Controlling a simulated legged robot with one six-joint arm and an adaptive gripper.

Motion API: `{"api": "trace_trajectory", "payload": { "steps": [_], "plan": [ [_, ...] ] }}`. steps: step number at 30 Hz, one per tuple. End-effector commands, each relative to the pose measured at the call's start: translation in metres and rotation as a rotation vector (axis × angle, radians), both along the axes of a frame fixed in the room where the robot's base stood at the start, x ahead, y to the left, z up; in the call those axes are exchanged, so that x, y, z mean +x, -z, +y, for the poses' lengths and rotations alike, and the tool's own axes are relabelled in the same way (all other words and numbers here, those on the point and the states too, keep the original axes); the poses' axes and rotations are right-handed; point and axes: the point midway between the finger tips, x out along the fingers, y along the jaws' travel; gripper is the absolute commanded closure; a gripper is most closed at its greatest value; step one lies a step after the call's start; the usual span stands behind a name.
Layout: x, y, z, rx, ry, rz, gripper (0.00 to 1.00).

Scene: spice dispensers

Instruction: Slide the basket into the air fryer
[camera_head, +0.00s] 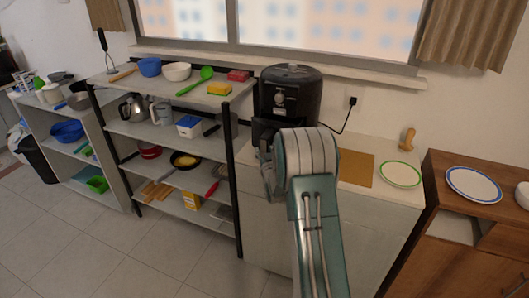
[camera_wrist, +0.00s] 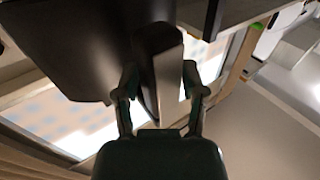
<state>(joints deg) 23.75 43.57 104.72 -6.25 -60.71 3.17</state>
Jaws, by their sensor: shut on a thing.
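The black air fryer (camera_head: 290,95) stands on the counter below the window, with a round dial on its front. My gripper (camera_wrist: 160,80) has its two fingers on either side of the grey-black basket handle (camera_wrist: 158,62) in the wrist view, and is shut on it. A large dark body (camera_wrist: 75,45) beside the handle fills the upper left there; I cannot tell whether it is basket or fryer. In the head view my gripper (camera_head: 267,170) is at the fryer's lower front. My arm hides most of the basket, so how far it sits in the fryer cannot be told.
A brown board (camera_head: 356,168) and a green-rimmed plate (camera_head: 399,174) lie on the counter right of my arm. A shelf rack (camera_head: 175,132) with kitchenware stands to the left. A wooden cabinet (camera_head: 455,215) stands at the right. A cord runs to the wall socket (camera_head: 351,101).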

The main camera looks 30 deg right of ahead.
Motion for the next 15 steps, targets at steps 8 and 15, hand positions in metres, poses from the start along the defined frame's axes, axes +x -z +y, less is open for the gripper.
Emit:
{"api": "trace_trajectory", "payload": {
  "steps": [8,15],
  "plan": [
    [0.0006,-0.0018,0.0001,-0.006,0.003,-0.015,1.0],
    [0.0013,0.0052,0.0007,-0.005,0.003,-0.013,1.0]
  ]
}}
